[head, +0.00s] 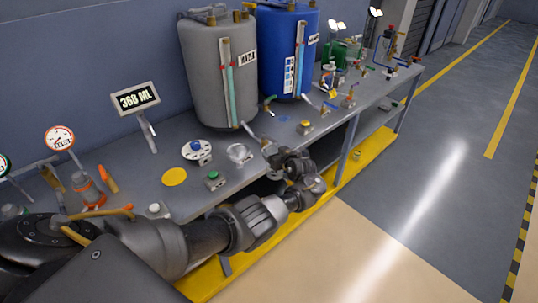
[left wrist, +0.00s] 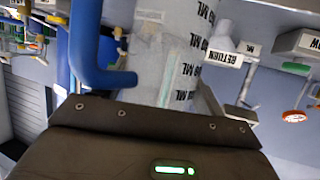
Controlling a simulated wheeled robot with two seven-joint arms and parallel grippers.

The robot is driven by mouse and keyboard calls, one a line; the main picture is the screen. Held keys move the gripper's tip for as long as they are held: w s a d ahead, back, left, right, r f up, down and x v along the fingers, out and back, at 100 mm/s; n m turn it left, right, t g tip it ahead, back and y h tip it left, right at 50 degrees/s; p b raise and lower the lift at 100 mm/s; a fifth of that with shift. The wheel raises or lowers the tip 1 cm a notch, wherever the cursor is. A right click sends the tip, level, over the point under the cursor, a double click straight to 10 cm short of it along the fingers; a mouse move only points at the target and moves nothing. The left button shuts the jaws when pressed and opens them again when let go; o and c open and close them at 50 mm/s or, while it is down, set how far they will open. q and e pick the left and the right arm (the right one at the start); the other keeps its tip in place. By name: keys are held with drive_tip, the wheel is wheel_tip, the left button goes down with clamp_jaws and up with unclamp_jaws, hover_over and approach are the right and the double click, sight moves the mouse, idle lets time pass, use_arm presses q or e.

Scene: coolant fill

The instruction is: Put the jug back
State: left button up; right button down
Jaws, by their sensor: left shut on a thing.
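The clear jug (left wrist: 165,70) with dark ML markings fills the middle of the left wrist view, just past the gripper body. A blue bent bar (left wrist: 85,50), which looks like its handle, is beside it. In the head view my left gripper (head: 271,150) is at the bench's front edge, shut on the jug. The jug shows faintly there as a clear round shape (head: 239,153) to the left of the gripper. The fingertips are mostly hidden, and I cannot tell whether the jug touches the bench. A yellow disc (head: 174,176) lies on the bench left of it.
A grey tank (head: 205,80) and a blue tank (head: 280,60) stand at the back. A display (head: 135,97) reads 368 ML. A green button (head: 213,177) and a white dial (head: 196,149) are close to the jug. A RETURN label (left wrist: 222,58) shows in the wrist view.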

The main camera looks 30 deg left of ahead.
use_arm(q)
drive_tip(key=s+d+f+m+t+h+b, duration=0.1)
drive_tip(key=s+d+m+t+h+b, duration=0.35)
drive_tip(key=s+d, duration=0.7)
drive_tip(key=s+d+r+m+h, duration=0.2)
drive_tip(key=s+r+m+h, duration=0.1)
drive_tip(key=s, duration=0.4)
drive_tip(key=s+d+r+m+t+h, duration=0.1)
drive_tip(key=s+d+r+m+h, duration=0.1)
drive_tip(key=s+r, duration=0.3)
drive_tip(key=shift+s+d+r+m+h, duration=0.15)
drive_tip(key=shift+s+r+m+h, duration=0.15)
drive_tip(key=shift+s+m+h, duration=0.65)
